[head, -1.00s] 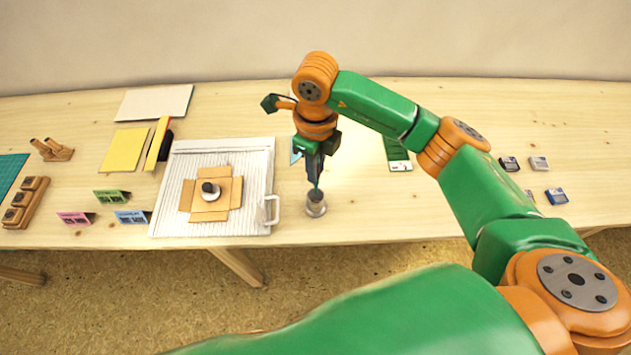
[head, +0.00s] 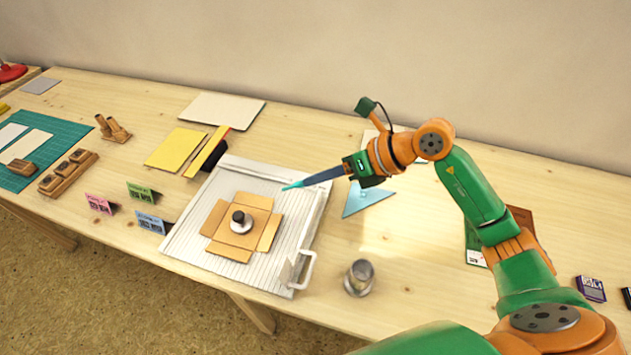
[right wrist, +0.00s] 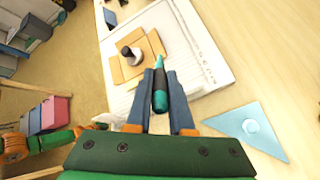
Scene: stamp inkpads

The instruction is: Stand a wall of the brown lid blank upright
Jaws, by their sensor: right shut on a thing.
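The brown lid blank (head: 264,203) lies on a white ribbed board (head: 312,215), its walls spread out around its middle. A dark-knobbed weight with a pale base (head: 240,220) stands on the blank's centre. My right gripper (head: 318,179) is shut on a slim teal-and-black tool (right wrist: 159,72), whose teal tip points at the blank. In the head view the tip is up and right of the blank, near the board's far edge. The right wrist view also shows the blank (right wrist: 131,67) beyond the tool tip. My left gripper is not in view.
A metal cup (head: 360,276) stands right of the board, near its white handle (head: 305,266). A light-blue triangle (head: 366,198) lies under my right arm. Small folded cards (head: 142,192) stand left of the board, and yellow sheets (head: 174,149) lie behind them.

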